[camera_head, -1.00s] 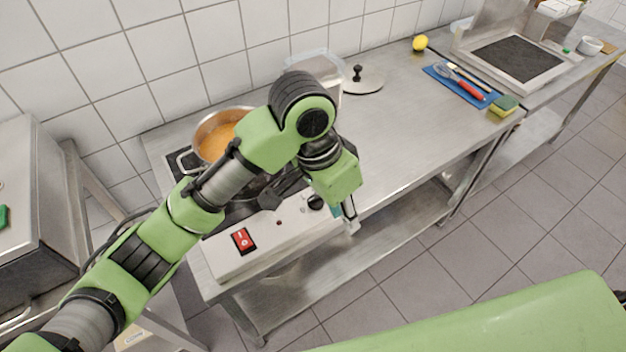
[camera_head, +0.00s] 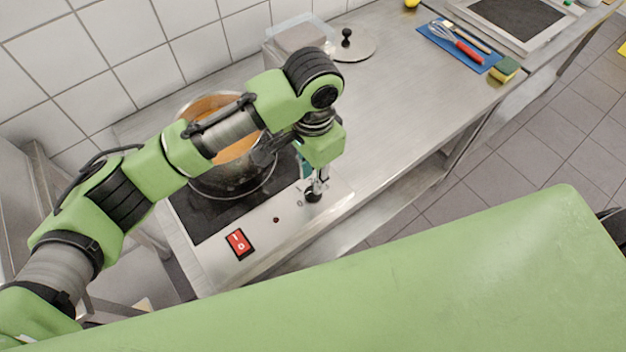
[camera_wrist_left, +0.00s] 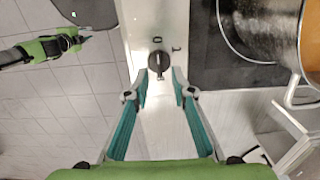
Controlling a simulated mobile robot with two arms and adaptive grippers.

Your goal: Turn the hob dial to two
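The hob dial (camera_head: 313,196) is a round black knob on the pale front panel of the hob (camera_head: 270,226). In the left wrist view the dial (camera_wrist_left: 159,65) lies just beyond and between the fingertips of my left gripper (camera_wrist_left: 160,92). The teal-padded fingers are apart, with a gap on both sides of the dial. A few small dark marks show on the panel by the dial; I cannot read its setting. In the head view my left gripper (camera_head: 316,184) points down right at the dial. My right gripper (camera_wrist_left: 83,36) seems to show small at the left of the wrist view.
A pot of orange soup (camera_head: 233,150) stands on the black hob plate (camera_head: 205,215), close behind my left arm. A red switch (camera_head: 239,243) is on the same panel. A lid (camera_head: 350,45), a clear container (camera_head: 298,38) and a blue mat (camera_head: 453,50) lie farther along the counter.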

